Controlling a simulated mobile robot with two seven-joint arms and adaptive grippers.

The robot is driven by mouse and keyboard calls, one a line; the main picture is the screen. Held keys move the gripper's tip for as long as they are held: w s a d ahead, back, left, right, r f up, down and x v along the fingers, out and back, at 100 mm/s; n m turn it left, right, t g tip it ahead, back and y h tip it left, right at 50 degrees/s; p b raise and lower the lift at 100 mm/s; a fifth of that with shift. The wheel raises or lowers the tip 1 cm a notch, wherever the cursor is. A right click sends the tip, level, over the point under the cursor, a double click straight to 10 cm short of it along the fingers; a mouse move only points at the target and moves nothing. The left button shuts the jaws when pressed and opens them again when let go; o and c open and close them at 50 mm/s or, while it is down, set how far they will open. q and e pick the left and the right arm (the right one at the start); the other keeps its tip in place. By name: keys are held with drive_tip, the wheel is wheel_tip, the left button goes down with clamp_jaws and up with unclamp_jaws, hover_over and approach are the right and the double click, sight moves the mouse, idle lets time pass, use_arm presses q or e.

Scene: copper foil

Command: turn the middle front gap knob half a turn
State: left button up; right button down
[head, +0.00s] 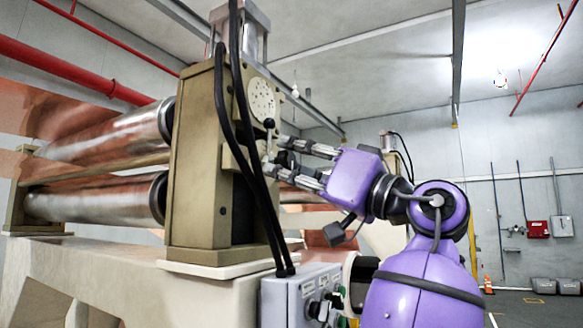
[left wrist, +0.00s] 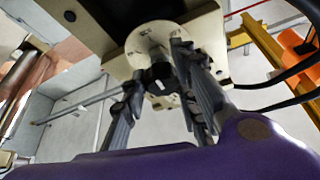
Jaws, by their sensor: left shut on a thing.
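The gap knob (left wrist: 159,76) is dark and sits in front of a pale round dial plate (left wrist: 148,38) in the left wrist view. In the head view the dial plate (head: 262,97) is on the front of the beige roll stand, with a small black ball-ended handle (head: 269,123) at its lower edge. My left gripper (head: 271,155) reaches the stand from the right, its fingers just below the dial. In the left wrist view its two fingers (left wrist: 158,82) are on either side of the knob, shut on it. The fingers partly cover the knob. My right gripper is not in view.
The beige roll stand (head: 200,160) carries two steel rolls (head: 100,135) on the left. Black cables (head: 238,130) hang in front of it, close to my fingers. A grey control box (head: 295,290) stands below. Open floor and a wall with tools lie at right.

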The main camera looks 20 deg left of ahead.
use_arm(q)
drive_tip(key=shift+w+n, duration=0.1)
drive_tip(key=shift+n, duration=0.2)
drive_tip(key=o, duration=1.1)
drive_tip(key=shift+w+d+f, duration=0.1)
drive_tip(key=shift+w, duration=0.05)
drive_tip(key=v, duration=1.2)
drive_tip(key=shift+d, duration=0.1)
